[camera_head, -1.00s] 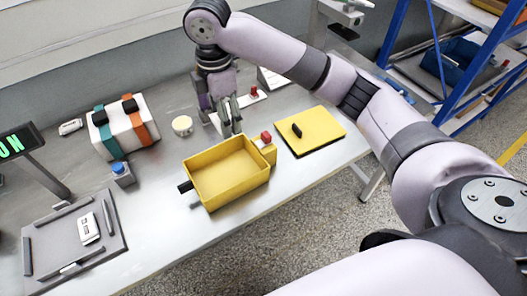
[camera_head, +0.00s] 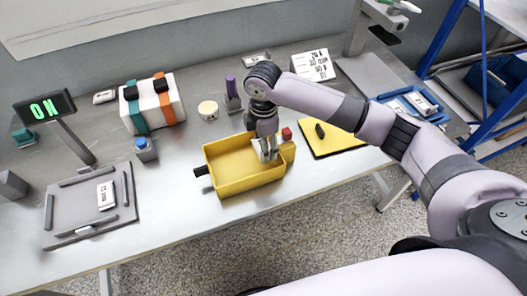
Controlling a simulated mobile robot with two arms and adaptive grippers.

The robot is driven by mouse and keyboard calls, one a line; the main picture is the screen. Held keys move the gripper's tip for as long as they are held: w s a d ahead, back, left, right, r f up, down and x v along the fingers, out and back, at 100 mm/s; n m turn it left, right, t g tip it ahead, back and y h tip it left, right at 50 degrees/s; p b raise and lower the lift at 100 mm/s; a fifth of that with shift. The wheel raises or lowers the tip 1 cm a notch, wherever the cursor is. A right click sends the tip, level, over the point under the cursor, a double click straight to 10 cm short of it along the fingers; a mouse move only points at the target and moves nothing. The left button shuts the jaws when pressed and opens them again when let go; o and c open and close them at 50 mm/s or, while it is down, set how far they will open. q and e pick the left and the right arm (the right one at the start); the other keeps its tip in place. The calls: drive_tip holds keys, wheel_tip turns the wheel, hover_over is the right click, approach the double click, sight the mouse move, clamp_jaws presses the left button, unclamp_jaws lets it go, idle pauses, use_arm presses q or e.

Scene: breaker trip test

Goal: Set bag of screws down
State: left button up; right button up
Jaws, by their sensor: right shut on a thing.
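My right gripper (camera_head: 266,151) points down at the back right of the open yellow box (camera_head: 240,191). It is shut on a small whitish thing (camera_head: 260,147), apparently the bag of screws, mostly hidden by the fingers. I cannot tell whether this thing touches the box floor. The rest of the box looks empty. My left gripper is not in view.
A yellow plate (camera_head: 338,140) with a black handle lies right of the box, and a red button (camera_head: 287,133) sits at the box's right end. A white case (camera_head: 154,104), blue button (camera_head: 143,146) and grey tray (camera_head: 70,216) stand left. Bare table lies in front.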

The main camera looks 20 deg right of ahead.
drive_tip(key=shift+f, duration=2.3)
drive_tip(key=shift+f, duration=0.1)
drive_tip(key=o, duration=1.2)
wheel_tip(320, 180, up, 12)
drive_tip(key=shift+r+b, duration=0.15)
drive_tip(key=shift+b, duration=0.45)
